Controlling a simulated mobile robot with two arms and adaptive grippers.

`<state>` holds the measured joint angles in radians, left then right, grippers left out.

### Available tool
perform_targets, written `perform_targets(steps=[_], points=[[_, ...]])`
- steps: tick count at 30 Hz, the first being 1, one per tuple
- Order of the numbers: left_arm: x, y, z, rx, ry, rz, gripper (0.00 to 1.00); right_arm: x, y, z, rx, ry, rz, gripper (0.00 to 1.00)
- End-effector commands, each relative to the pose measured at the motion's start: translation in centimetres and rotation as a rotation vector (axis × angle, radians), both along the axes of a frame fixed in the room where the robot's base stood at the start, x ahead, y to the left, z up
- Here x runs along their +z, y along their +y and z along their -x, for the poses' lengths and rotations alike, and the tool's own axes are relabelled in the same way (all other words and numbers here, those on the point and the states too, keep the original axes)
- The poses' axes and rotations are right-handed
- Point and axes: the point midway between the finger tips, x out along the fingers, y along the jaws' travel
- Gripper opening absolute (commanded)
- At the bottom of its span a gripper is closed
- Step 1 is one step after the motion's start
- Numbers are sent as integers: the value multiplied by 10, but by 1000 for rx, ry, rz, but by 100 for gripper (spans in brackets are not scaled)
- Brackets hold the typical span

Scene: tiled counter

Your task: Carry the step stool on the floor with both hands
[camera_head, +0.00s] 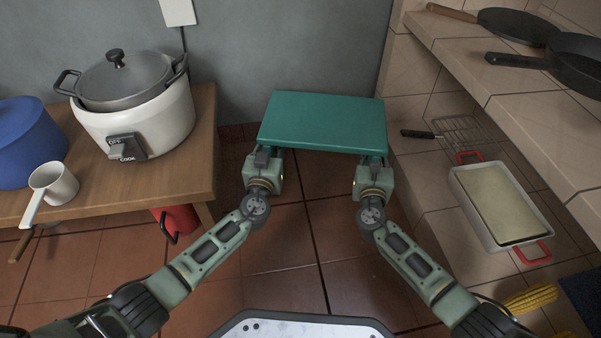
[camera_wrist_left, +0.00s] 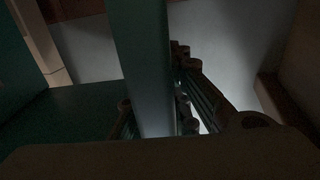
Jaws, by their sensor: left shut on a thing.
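The teal step stool (camera_head: 322,120) has a flat rectangular top, seen from above in the head view between the wooden table and the tiled wall. My left gripper (camera_head: 264,158) is at its near left corner, under the top's edge. In the left wrist view its fingers (camera_wrist_left: 155,118) are shut around an upright leg of the step stool (camera_wrist_left: 145,60). My right gripper (camera_head: 376,163) is at the near right corner, also at the edge of the top. Its fingertips are hidden, so its grip cannot be told. The stool's feet are hidden.
A wooden table (camera_head: 130,190) at the left bears a rice cooker (camera_head: 140,122), a blue pot (camera_head: 28,140) and a white dipper (camera_head: 52,183). A red object (camera_head: 178,220) is beneath it. Tiled shelves with pans (camera_head: 520,27) and a tray (camera_head: 500,203) are at the right. Tiled floor (camera_head: 290,235) between is clear.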

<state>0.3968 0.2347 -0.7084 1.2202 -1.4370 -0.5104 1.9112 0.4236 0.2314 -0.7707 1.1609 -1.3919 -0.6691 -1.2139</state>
Motion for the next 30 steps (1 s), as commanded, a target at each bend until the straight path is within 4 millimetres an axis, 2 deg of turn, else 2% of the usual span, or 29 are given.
perform_targets(steps=[8,9,15,25,30], points=[[-14,-1,-1,-1,-5,0,0,-14,1,-1,1,-5,-1,0],[-15,-1,0,-2,-1,0,19,-15,1,0,2,-1,0,19],[-14,0,0,-1,0,0,36,-14,0,0,1,0,0,36],[-14,0,1,0,0,0,36,-14,0,0,0,0,0,36],[-15,1,16,-1,2,2,36,-14,0,0,0,0,0,36]])
